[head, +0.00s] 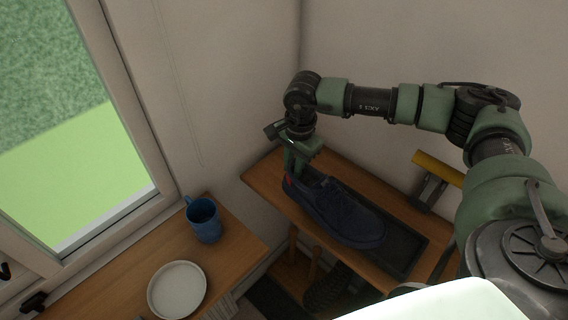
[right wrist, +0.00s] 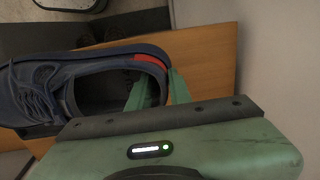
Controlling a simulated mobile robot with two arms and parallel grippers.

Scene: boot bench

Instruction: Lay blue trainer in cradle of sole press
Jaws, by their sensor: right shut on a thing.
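The blue trainer (head: 338,210) is at the bench in the corner, toe toward the lower right and heel toward the upper left. My right gripper (head: 297,168) is shut on its heel wall from above. In the right wrist view the fingers (right wrist: 157,90) straddle the heel rim of the trainer (right wrist: 75,88), beside its red heel patch. A dark, flat tray (head: 408,252), seemingly the press cradle, shows beyond and below the trainer. I cannot tell whether the trainer touches it. A yellow handle (head: 437,168) on a metal bracket stands behind. My left gripper is not in view.
A second wooden surface (head: 135,275) at the lower left holds a blue mug (head: 203,220) and a white plate (head: 177,290). Walls close in behind the bench (head: 262,181). Dark footwear (head: 325,290) sits below it.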

